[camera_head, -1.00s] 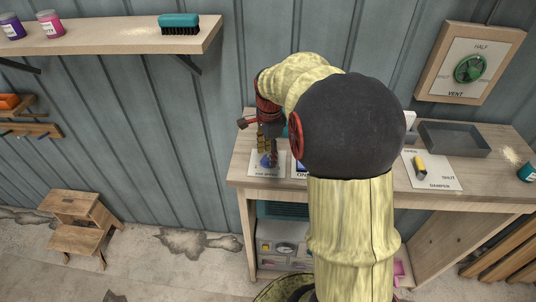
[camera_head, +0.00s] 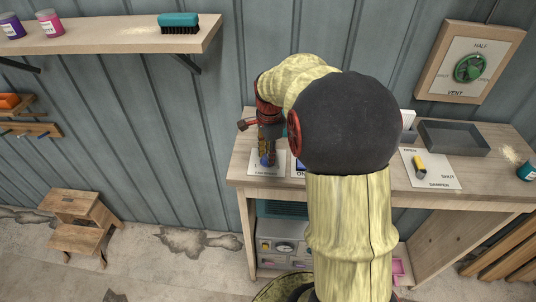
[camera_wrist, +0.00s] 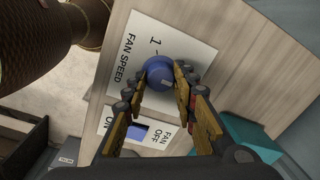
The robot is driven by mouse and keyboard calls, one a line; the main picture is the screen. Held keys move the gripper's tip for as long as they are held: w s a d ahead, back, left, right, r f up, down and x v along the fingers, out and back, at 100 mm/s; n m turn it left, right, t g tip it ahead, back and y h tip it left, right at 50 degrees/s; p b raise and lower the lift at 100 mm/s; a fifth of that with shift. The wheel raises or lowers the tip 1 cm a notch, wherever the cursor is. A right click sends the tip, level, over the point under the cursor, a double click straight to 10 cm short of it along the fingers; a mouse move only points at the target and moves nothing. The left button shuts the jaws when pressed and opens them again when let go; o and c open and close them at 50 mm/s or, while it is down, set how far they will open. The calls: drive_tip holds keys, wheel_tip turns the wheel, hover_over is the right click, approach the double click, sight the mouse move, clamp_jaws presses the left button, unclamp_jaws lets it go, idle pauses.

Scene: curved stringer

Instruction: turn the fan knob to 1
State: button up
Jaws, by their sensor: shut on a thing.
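The blue fan knob (camera_wrist: 158,72) sits on the white FAN SPEED plate (camera_wrist: 178,40) in the wrist view. The printed 1 and its tick lie just beyond the knob's far side. A pale mark shows on the knob's near side, away from the 1. My gripper (camera_wrist: 163,84) is shut on the knob, one finger on each side. In the head view my gripper (camera_head: 267,158) points down over the plate (camera_head: 257,170) at the table's left end. The knob is mostly hidden there by the fingers.
A fan ON/OFF plate with a blue rocker switch (camera_wrist: 138,132) lies close to the fingers. On the table are a damper plate with a yellow handle (camera_head: 420,167) and a grey tray (camera_head: 454,139). A vent dial (camera_head: 469,68) hangs on the wall.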

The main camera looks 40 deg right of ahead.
drive_tip(key=shift+c, duration=1.3)
drive_tip(key=n+b, duration=0.1)
drive_tip(key=n, duration=0.3)
drive_tip(key=shift+n, duration=0.4)
drive_tip(key=n, duration=0.7)
drive_tip(key=shift+w+d+y+b, duration=0.1)
drive_tip(key=shift+y+b, duration=0.25)
drive_tip(key=shift+y, duration=0.05)
drive_tip(key=n, duration=0.6)
drive_tip(key=shift+n+g, duration=0.3)
drive_tip(key=n, duration=0.5)
drive_tip(key=shift+w+r+b, duration=0.1)
drive_tip(key=shift+b, duration=0.2)
drive_tip(key=shift+n, duration=0.4)
drive_tip(key=o, duration=1.2)
drive_tip(key=shift+c, duration=0.2)
